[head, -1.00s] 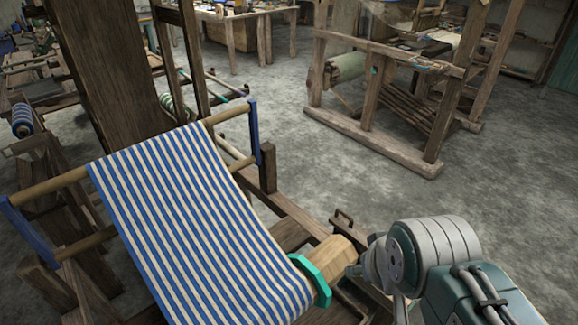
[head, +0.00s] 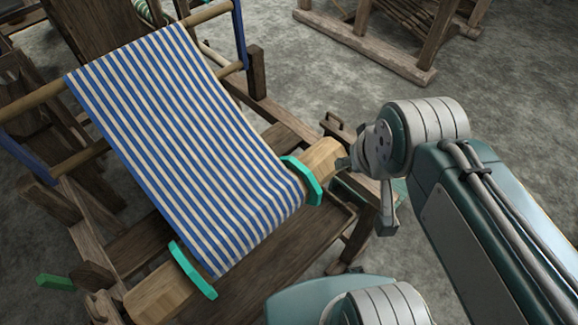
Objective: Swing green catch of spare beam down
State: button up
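The wooden cloth beam (head: 160,294) carries blue-and-white striped cloth (head: 190,140), with a teal flange (head: 302,180) at the right edge of the cloth and another teal flange (head: 193,270) at the left edge. Small green pieces (head: 400,190) show behind my gripper, mostly hidden. No spare beam can be told for sure. My gripper (head: 366,190) is by the beam's right end, partly hidden by my wrist; contact and finger opening are unclear.
The loom's dark wooden frame (head: 255,75) surrounds the cloth, with a blue upright (head: 240,35) at its upper right. A wooden handle (head: 335,124) stands behind the beam's right end. Another wooden frame (head: 370,50) stands at the back. Grey floor (head: 510,120) is clear to the right.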

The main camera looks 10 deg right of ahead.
aim_at(45, 280)
jog(key=k+l+z, duration=0.15)
jog(key=k, duration=0.85)
jog(key=k+j+z, duration=0.2)
jog(key=k+j, duration=0.3)
jog(key=k+j+z, duration=0.45)
jog(key=k+j, duration=0.7)
jog(key=k+j+z, duration=0.1)
jog(key=j, duration=0.3)
jog(key=k+j+z, duration=0.15)
jog(key=j, duration=0.25)
jog(key=k+j+z, duration=0.1)
jog(key=k+j, duration=0.15)
jog(key=k+j+z, duration=0.1)
jog(key=j, duration=0.35)
jog(key=j+z, duration=0.5)
jog(key=j, duration=1.45)
jog(key=i+j, duration=0.2)
jog(key=j, duration=0.15)
jog(key=i+j, duration=0.35)
jog(key=j, duration=0.3)
jog(key=i, duration=0.25)
jog(key=l+z, duration=0.05)
